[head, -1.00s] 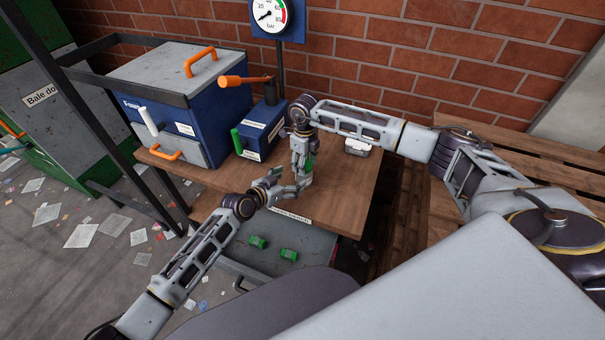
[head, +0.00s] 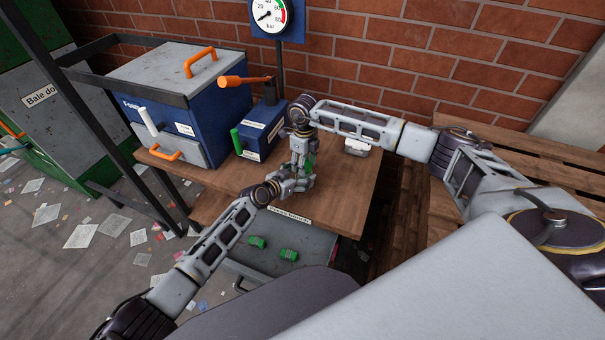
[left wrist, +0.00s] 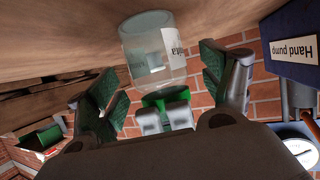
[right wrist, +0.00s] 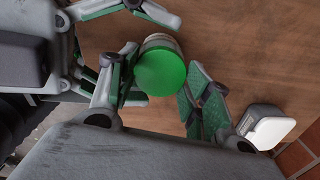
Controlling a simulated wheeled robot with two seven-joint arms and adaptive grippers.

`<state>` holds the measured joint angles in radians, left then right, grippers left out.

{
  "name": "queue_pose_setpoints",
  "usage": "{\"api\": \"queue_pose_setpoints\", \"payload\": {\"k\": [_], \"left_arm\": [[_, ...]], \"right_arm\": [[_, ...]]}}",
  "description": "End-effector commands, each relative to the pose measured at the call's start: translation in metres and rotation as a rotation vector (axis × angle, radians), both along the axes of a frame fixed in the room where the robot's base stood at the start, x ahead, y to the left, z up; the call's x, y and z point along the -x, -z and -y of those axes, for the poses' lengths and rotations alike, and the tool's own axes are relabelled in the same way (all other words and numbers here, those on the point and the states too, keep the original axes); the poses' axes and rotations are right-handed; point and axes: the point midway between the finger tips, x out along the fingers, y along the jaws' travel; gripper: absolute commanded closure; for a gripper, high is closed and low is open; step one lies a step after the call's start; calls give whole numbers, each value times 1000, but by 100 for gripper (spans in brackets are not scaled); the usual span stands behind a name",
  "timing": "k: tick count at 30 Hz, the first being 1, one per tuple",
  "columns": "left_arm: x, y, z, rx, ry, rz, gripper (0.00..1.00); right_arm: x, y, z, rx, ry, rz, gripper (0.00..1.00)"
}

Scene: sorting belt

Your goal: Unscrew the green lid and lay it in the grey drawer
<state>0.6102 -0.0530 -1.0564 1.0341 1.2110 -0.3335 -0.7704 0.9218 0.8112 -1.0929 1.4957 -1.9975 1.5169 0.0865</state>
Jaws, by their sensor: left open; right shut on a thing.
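A clear glass jar (left wrist: 150,50) with a white label stands on the wooden table; the left wrist view is upside down. Its round green lid (right wrist: 160,72) shows from above in the right wrist view. My right gripper (right wrist: 155,95) is shut on the lid, one finger at each side; it also shows in the head view (head: 305,170). My left gripper (left wrist: 165,85) is open, with its fingers apart on either side of the jar, not visibly touching it. The grey drawer (head: 315,255) is open below the table front. Arms hide most of the jar in the head view.
Two small green things (head: 257,242) lie in the drawer, with bare room around them. A blue hand pump (head: 262,130) with an orange lever stands behind the grippers. A small white-topped box (head: 357,147) sits at the table's right.

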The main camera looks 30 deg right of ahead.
Motion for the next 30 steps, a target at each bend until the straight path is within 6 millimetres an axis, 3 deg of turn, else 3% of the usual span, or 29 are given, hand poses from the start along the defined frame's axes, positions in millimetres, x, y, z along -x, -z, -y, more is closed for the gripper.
{"api": "queue_pose_setpoints", "payload": {"k": [10,25,30], "left_arm": [[-6,6,14,1,-1,-2,20],[-7,7,16,0,0,-1,20],[-7,8,16,0,0,-1,42]], "right_arm": [[0,0,0,0,0,-1,73],[0,0,0,0,0,-1,73],[0,0,0,0,0,-1,73]]}}
